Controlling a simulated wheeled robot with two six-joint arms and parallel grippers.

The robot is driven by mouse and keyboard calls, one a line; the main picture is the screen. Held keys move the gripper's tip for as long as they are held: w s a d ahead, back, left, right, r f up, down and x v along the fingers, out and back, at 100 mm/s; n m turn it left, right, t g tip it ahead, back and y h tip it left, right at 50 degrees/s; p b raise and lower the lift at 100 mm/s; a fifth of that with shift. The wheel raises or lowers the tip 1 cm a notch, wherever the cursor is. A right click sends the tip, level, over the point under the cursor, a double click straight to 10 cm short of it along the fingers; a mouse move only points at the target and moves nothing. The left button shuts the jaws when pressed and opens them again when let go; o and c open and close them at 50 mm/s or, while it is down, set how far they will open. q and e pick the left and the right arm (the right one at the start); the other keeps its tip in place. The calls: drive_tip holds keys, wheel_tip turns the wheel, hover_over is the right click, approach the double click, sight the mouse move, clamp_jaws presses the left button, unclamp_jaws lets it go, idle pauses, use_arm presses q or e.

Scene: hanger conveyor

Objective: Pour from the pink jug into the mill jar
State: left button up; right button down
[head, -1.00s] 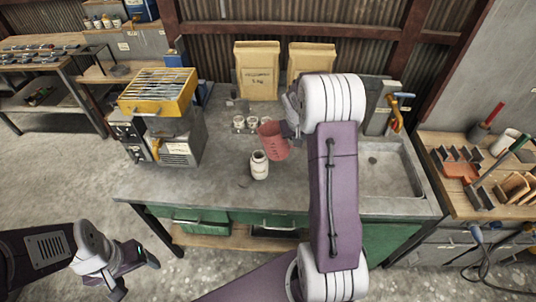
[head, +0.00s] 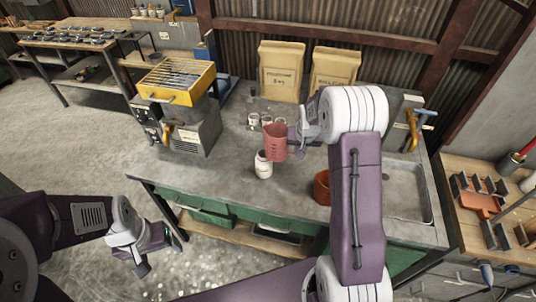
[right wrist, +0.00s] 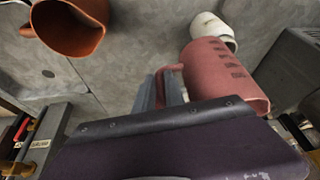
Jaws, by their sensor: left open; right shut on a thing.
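The pink jug (head: 275,144) is held above the bench, just behind and above the white jar (head: 263,166), which looks like the mill jar. My right gripper (head: 297,138) is shut on the jug's handle side, at its right. In the right wrist view the jug (right wrist: 222,75) is close to the fingers, with the white jar (right wrist: 212,30) beyond it. The jug looks near upright; its contents and any pour are not visible. The jar stands upright on the bench. My left gripper (head: 143,252) is open and empty, in front of the bench at lower left.
A brown pot (head: 322,187) stands on the bench right of the jar, partly behind my right arm; it also shows in the right wrist view (right wrist: 75,25). Small white cups (head: 254,120) stand behind the jug. A yellow-topped machine (head: 178,82) stands left and paper sacks (head: 281,72) stand behind.

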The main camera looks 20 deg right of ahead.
wheel_tip(320, 180, up, 3)
drive_tip(key=shift+a+r+p, duration=0.1)
drive_tip(key=shift+p, duration=1.1)
